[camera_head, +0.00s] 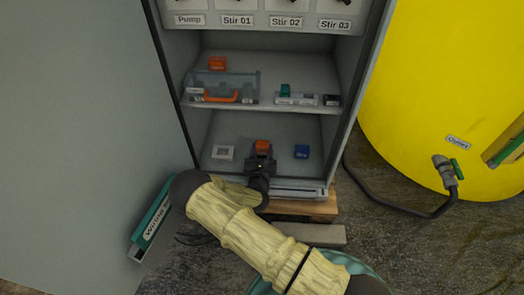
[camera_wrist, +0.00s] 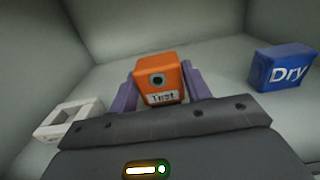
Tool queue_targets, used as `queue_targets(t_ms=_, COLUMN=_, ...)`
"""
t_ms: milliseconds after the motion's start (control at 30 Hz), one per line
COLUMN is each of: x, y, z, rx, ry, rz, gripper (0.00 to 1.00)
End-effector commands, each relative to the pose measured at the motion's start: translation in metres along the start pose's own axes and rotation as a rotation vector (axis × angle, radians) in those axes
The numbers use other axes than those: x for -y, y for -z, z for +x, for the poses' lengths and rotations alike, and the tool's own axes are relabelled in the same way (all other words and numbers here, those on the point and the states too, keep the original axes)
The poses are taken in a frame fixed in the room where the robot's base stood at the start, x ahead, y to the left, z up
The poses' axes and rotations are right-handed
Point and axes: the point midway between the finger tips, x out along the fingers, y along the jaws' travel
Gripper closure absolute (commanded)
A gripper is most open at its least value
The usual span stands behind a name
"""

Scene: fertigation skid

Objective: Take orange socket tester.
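The orange socket tester (camera_wrist: 160,72) is a small block with a dark round socket on its face and a label reading "Test". In the head view the orange tester (camera_head: 262,146) is on the cabinet's lower shelf, just beyond my gripper (camera_head: 260,158). In the wrist view the two purple fingers of my gripper (camera_wrist: 160,88) stand on either side of the tester. They are close to its sides; whether they press on it cannot be told.
A blue block marked "Dry" (camera_wrist: 284,68) lies to the right and a white square frame (camera_wrist: 68,120) to the left. The upper shelf (camera_head: 262,106) holds a clear case with an orange handle (camera_head: 222,96) and small parts. Cabinet walls close both sides.

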Motion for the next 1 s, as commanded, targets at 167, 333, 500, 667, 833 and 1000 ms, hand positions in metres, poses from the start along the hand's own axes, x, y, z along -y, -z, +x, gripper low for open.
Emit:
queue_targets(t_ms=167, x=0.0, y=0.0, z=0.0, rx=0.0, ry=0.0, rz=0.0, gripper=0.8)
queue_targets(t_ms=333, x=0.0, y=-0.003, z=0.0, rx=0.0, ry=0.0, rz=0.0, gripper=0.8)
queue_targets(t_ms=500, x=0.0, y=-0.007, z=0.0, rx=0.0, ry=0.0, rz=0.0, gripper=0.8)
queue_targets(t_ms=667, x=0.0, y=-0.01, z=0.0, rx=0.0, ry=0.001, rz=0.0, gripper=0.8)
queue_targets(t_ms=833, x=0.0, y=-0.014, z=0.0, rx=0.0, ry=0.001, rz=0.0, gripper=0.8)
queue_targets(t_ms=1000, x=0.0, y=-0.017, z=0.0, rx=0.0, ry=0.001, rz=0.0, gripper=0.8)
